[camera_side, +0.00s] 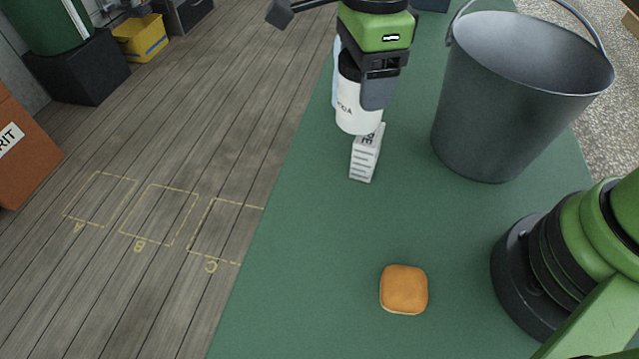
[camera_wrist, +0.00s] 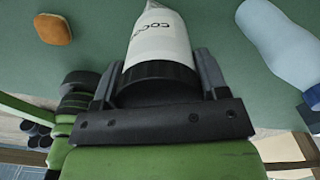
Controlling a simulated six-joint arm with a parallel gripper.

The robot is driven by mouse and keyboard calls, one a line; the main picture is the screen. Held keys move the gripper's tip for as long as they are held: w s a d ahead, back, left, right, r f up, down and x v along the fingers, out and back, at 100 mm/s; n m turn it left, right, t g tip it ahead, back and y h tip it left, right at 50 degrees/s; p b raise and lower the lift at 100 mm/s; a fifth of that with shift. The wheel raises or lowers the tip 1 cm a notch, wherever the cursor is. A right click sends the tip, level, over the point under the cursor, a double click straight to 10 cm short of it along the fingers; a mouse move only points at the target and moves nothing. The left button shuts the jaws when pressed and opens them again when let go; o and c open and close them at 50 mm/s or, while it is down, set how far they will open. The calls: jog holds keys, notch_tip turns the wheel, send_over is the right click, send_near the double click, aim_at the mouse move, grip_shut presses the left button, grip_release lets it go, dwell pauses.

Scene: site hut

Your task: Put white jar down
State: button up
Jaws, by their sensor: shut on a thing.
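The white jar (camera_side: 357,112) with a black lid is between the fingers of my gripper (camera_side: 364,82) in the side view. My gripper is shut on it. The jar is upright, over or just behind a small white box with printed lines (camera_side: 366,153); I cannot tell whether its base touches the green table (camera_side: 310,235). In the wrist view the jar (camera_wrist: 158,38) points away from my gripper (camera_wrist: 160,82), its dark lid nearest the jaws and part of its lettering showing.
A grey bucket (camera_side: 490,115) stands right of the jar. An orange-brown bun (camera_side: 404,289) lies at the front. A pale blue bottle (camera_wrist: 282,42) is close beside the jar in the wrist view. The green table's left front is clear. Marked squares (camera_side: 158,215) are on the floor.

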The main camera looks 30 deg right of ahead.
jog(key=s+a+n, duration=0.9)
jog(key=a, duration=0.3)
jog(key=shift+n, duration=0.4)
jog(key=shift+s+a+f, duration=0.1)
jog(key=shift+f, duration=2.5)
jog(key=shift+s+a+f, duration=0.1)
jog(key=shift+f, duration=2.45)
jog(key=o, duration=1.1)
jog(key=shift+f, duration=0.1)
